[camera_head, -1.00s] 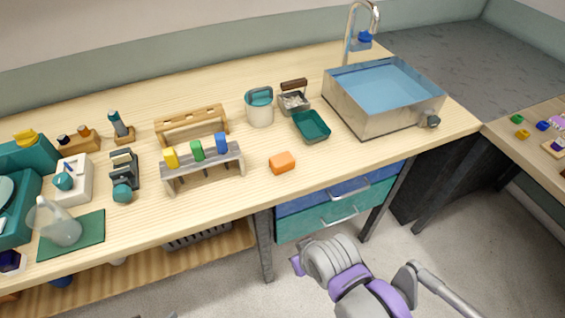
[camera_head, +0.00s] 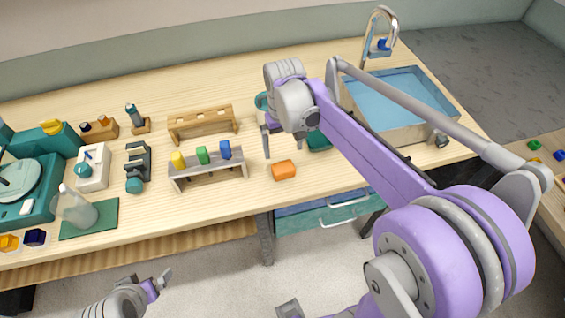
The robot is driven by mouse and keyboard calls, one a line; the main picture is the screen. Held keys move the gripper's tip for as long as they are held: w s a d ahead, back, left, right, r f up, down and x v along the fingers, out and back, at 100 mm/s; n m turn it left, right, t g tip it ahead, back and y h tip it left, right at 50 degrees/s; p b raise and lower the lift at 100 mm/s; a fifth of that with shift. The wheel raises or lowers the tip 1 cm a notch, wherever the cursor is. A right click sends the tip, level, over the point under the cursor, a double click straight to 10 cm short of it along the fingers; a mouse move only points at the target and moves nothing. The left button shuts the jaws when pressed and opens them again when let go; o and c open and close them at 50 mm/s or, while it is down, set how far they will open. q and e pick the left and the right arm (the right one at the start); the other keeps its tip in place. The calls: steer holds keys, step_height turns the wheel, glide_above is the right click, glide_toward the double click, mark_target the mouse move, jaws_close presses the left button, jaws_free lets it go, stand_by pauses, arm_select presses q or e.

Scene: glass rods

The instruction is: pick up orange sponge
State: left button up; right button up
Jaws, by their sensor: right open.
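The orange sponge (camera_head: 284,170) is a small rounded block lying on the wooden bench near its front edge. It lies right of the grey rack with coloured-topped rods. My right gripper (camera_head: 282,150) hangs above the bench, fingers pointing down, just behind the sponge in the picture. It is open and empty, and I see no contact with the sponge. My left gripper (camera_head: 163,280) is at the bottom left, in front of the bench and away from the sponge. Its finger opening is too small to judge.
The grey rack (camera_head: 208,171) with yellow, green and blue tops stands left of the sponge. A teal tray (camera_head: 319,141) is behind it, partly hidden by my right arm. The sink (camera_head: 425,88) is at the right. Bare bench (camera_head: 250,196) lies in front of the sponge.

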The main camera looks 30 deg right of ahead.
glide_above(284, 168)
step_height(284, 168, down, 4)
steer(key=shift+f, duration=0.1)
step_height(284, 168, down, 6)
steer(key=shift+s+r, duration=0.1)
steer(key=shift+r, duration=0.05)
steer(key=c, duration=1.2)
